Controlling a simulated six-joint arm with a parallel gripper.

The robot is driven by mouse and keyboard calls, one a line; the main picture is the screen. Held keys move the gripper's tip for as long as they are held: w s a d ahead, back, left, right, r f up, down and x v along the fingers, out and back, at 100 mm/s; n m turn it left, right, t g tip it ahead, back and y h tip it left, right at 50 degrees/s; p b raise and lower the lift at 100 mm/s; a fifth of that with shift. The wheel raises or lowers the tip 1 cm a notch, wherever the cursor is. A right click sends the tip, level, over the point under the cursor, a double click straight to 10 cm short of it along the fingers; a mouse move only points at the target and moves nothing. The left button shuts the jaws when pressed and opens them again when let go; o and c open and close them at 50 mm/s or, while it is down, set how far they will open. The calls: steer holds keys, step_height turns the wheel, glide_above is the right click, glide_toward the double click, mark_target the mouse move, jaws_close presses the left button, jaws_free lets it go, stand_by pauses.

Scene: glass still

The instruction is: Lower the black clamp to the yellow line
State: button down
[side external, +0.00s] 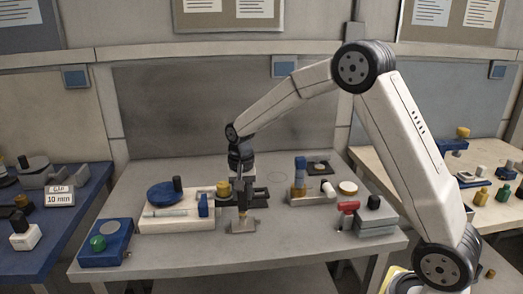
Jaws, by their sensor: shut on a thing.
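My gripper (244,198) points down over the middle of the table, left of centre. Its jaws are shut on a dark piece at the post of a small stand, which appears to be the black clamp (260,191). Clamp and jaws are both dark and small here, so their exact border is hard to tell. The stand's grey-brown base (243,227) sits on the table just below. I cannot make out the yellow line at this size; the gripper and clamp cover part of the post.
On the grey table (190,262), a white block (165,224) with a blue disc (167,194) stands close left. A blue box with a green knob (98,243) is at the front left. A blue-and-yellow cylinder (300,178) and a red-handled piece (348,207) stand right. The front middle is clear.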

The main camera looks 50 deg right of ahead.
mark_target(243, 204)
steer(key=shift+f, duration=2)
steer(key=shift+c, duration=1.6)
jaws_free()
steer(key=shift+r, duration=3.9)
